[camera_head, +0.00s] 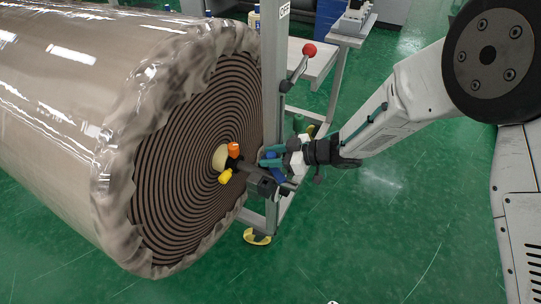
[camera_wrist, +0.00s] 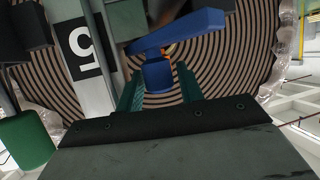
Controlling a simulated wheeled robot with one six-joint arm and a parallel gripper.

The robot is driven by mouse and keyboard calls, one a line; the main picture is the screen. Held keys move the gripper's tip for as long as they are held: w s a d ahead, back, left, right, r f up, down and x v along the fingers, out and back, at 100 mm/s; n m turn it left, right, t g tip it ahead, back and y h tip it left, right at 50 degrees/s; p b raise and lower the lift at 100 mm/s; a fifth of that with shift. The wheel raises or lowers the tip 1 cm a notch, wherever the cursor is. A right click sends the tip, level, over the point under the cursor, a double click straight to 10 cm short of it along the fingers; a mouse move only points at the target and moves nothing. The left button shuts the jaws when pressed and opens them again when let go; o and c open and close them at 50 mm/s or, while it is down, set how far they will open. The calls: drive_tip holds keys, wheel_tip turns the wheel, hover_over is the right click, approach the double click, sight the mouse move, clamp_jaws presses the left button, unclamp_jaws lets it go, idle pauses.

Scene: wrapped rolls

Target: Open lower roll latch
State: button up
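In the head view my gripper (camera_head: 272,158) is at the upright stand beside the roll core, partly hiding the blue latch. The large wrapped roll (camera_head: 60,110) lies on its side with dark spiral layers facing me.
Orange (camera_head: 234,149) and yellow (camera_head: 225,176) knobs stick out near the pale core. A lever with a red ball (camera_head: 309,49) stands higher on the grey upright post (camera_head: 272,80). A white table (camera_head: 315,62) is behind. Green floor is clear at the front.

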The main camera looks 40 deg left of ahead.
drive_tip(key=v, duration=0.7)
drive_tip(key=shift+d, duration=0.2)
drive_tip(key=shift+r, duration=0.1)
